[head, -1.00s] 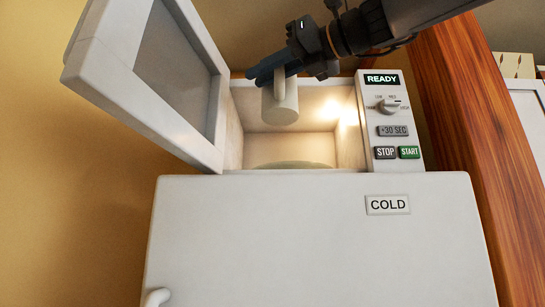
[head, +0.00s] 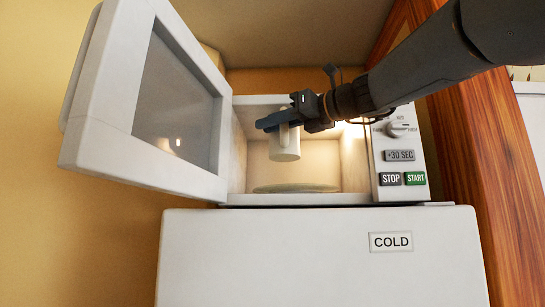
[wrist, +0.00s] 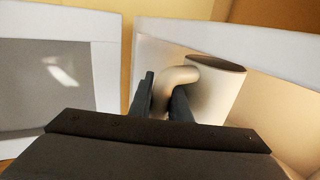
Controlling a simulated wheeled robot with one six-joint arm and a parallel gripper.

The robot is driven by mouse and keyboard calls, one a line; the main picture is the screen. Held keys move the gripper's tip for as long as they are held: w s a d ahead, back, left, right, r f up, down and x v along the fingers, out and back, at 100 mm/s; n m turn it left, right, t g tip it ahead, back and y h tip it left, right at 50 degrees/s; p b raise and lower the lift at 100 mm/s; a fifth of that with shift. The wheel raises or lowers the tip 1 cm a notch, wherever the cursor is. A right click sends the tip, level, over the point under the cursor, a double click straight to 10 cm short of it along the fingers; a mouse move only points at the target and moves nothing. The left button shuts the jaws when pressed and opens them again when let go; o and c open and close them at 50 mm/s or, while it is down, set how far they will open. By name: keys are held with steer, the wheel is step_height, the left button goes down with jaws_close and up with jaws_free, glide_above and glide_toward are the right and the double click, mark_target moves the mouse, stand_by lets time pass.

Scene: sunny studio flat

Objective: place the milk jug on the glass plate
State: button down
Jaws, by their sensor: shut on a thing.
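The white milk jug (head: 285,146) hangs upright inside the open microwave, above the glass plate (head: 297,187). A gap shows between the jug's base and the plate. My gripper (head: 277,121) is shut on the jug's handle. In the wrist view my gripper's fingers (wrist: 160,98) stand on both sides of the handle, and the jug (wrist: 217,88) is to their right. The glass plate lies on the microwave floor and only its front rim area shows in the head view.
The microwave door (head: 165,110) stands open on the left. The control panel (head: 400,155) is close on the right, behind my arm. The microwave stands on a white fridge (head: 320,260) marked COLD. A wooden post (head: 480,150) rises at the right.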

steer(key=p, duration=0.2)
glide_above(272, 158)
steer(key=shift+s, duration=0.3)
steer(key=shift+w+f, duration=0.1)
steer(key=shift+f, duration=0.8)
steer(key=shift+w+f+p, duration=0.2)
steer(key=shift+f+p, duration=0.2)
steer(key=shift+f, duration=2.2)
steer(key=shift+f, duration=0.1)
steer(key=c, duration=1.7)
jaws_free()
steer(key=shift+o, duration=0.2)
steer(key=b+v, duration=0.2)
steer(key=v, duration=0.5)
steer(key=shift+s+d+b, duration=0.1)
steer(key=shift+d+b, duration=0.1)
steer(key=shift+b, duration=0.1)
